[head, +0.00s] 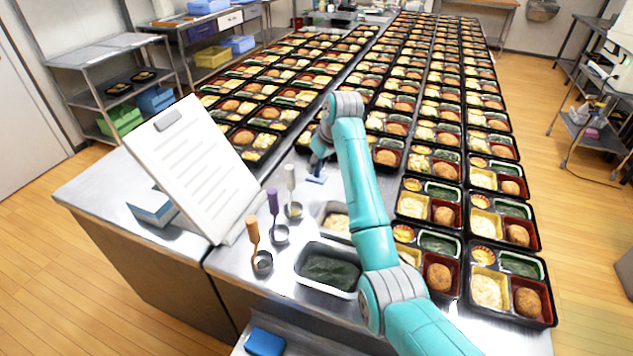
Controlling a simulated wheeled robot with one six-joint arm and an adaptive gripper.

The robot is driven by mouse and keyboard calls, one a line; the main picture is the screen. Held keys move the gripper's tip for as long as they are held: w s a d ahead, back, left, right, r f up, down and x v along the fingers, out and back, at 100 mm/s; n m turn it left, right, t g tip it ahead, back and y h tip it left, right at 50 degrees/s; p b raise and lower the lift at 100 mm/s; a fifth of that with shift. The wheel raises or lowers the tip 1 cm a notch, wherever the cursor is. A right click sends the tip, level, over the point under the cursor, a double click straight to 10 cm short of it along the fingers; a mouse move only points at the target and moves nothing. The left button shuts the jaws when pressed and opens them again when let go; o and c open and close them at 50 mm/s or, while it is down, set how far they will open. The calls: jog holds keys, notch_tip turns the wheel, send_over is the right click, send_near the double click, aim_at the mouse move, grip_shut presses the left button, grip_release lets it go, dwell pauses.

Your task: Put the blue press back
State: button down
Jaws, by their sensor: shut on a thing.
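The blue press (316,178) shows as a small flat blue piece just above the steel counter, beyond the row of upright tools. My gripper (318,163) is directly above it and shut on it, pointing down. The fingers are small and dark here, and my arm hides part of the area to their right. I cannot tell whether the press touches the counter.
Tools with orange (252,230), purple (272,202) and white (290,178) handles stand in small metal cups. A pan of dark greens (298,268), a partly hidden pale-food pan (325,209) and a tilted white clipboard (190,165) are close. Filled bento trays (489,312) crowd the right.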

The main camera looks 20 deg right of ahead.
aim_at(319, 175)
jog(key=shift+f, duration=2.95)
jog(key=shift+f, duration=0.1)
jog(key=c, duration=0.9)
grip_release()
jog(key=v, duration=1.2)
jog(key=shift+s+d, duration=0.1)
